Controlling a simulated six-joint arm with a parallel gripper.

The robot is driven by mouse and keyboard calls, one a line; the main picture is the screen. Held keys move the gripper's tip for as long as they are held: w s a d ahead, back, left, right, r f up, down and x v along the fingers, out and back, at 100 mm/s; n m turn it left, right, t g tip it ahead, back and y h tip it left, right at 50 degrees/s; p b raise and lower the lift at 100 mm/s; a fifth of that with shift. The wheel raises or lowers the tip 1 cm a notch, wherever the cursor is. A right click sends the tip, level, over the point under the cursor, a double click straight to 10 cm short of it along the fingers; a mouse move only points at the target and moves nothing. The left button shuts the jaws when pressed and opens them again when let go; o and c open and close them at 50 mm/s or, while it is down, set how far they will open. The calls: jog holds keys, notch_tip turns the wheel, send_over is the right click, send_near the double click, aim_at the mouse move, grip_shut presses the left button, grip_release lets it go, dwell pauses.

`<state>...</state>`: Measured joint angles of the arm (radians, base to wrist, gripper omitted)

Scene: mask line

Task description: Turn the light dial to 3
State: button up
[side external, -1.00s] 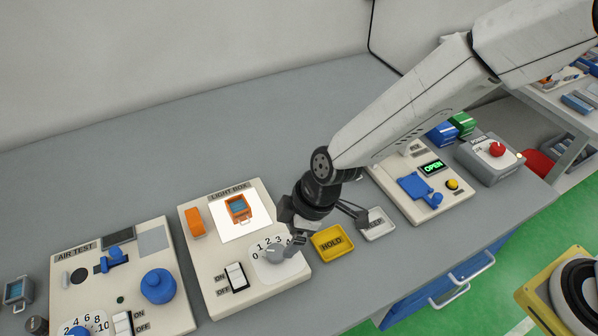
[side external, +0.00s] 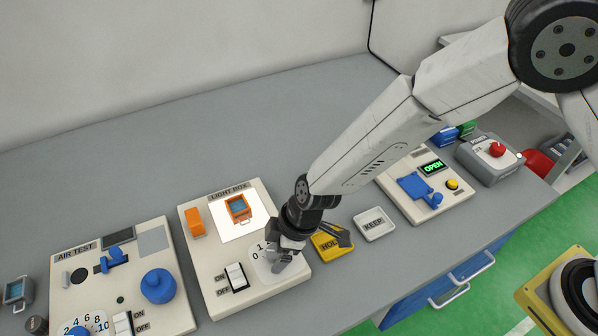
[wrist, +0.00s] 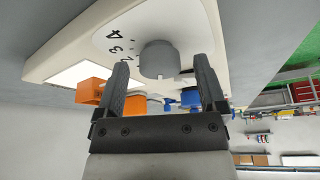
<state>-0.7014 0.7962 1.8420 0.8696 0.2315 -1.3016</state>
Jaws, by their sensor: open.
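The light dial, a grey round knob (wrist: 158,58) on a white scale plate, sits between the two dark fingers of my gripper (wrist: 160,75) in the wrist view. The fingers stand apart on either side of it; I cannot tell whether either touches it. In the side view my gripper (side external: 283,263) is over the front right of the light box (side external: 215,302), hiding the knob and most of the scale (side external: 262,262). Digits 2, 3 and 4 show in the wrist view. I cannot read where the dial points.
The light panel (side external: 222,231) is lit, with an orange-framed piece (side external: 238,208) on it. An orange block (side external: 194,222) and a rocker switch (side external: 236,277) are nearby. The yellow HOLD tray (side external: 327,249) is close beside my gripper. The grey KEEP tray (side external: 374,224) is to the right.

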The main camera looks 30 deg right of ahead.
grip_shut()
jog(key=shift+m, duration=0.3)
jog(key=shift+m+t, duration=0.3)
jog(key=shift+m, duration=0.2)
jog(key=shift+m+t, duration=0.3)
jog(key=shift+m, duration=0.5)
jog(key=shift+h, duration=0.3)
grip_release()
jog(key=shift+s+r, duration=0.1)
